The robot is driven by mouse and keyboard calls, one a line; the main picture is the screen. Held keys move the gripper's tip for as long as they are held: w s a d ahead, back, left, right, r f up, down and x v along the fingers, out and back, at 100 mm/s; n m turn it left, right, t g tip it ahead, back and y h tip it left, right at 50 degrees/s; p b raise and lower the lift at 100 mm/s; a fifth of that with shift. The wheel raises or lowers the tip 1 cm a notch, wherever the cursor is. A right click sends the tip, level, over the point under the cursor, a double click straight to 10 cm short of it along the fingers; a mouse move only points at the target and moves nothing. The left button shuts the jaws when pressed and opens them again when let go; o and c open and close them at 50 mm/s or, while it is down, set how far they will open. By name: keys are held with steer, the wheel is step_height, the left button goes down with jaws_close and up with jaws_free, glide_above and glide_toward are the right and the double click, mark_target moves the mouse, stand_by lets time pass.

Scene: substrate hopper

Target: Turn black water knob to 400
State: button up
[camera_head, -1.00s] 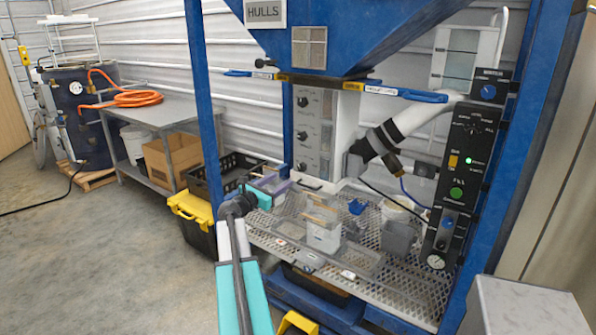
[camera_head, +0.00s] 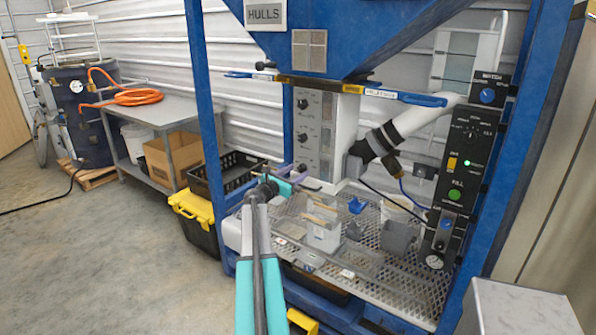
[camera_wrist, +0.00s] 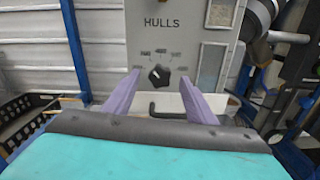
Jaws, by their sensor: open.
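A grey-white panel (camera_head: 320,125) under the blue hopper carries black knobs in a column: an upper knob (camera_head: 302,103), a middle knob (camera_head: 302,137) and a lower knob (camera_head: 302,167). I cannot tell by label which is the water knob. My gripper (camera_head: 296,176) is at the lower left of this panel, near the lower knob. In the wrist view, my gripper (camera_wrist: 158,84) is open, its two purple fingers apart. A black knob (camera_wrist: 158,75) with a white pointer mark shows between the fingertips, beyond them; no contact is visible. The word HULLS stands above it.
A blue frame post (camera_head: 205,130) stands left of the panel. A perforated metal shelf (camera_head: 400,285) with small containers lies below. A black control box (camera_head: 465,160) is at the right. A black hook-like handle (camera_wrist: 168,115) shows below the knob.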

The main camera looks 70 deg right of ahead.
steer(key=shift+x, duration=0.85)
steer(key=c, duration=1)
steer(key=shift+c, duration=0.2)
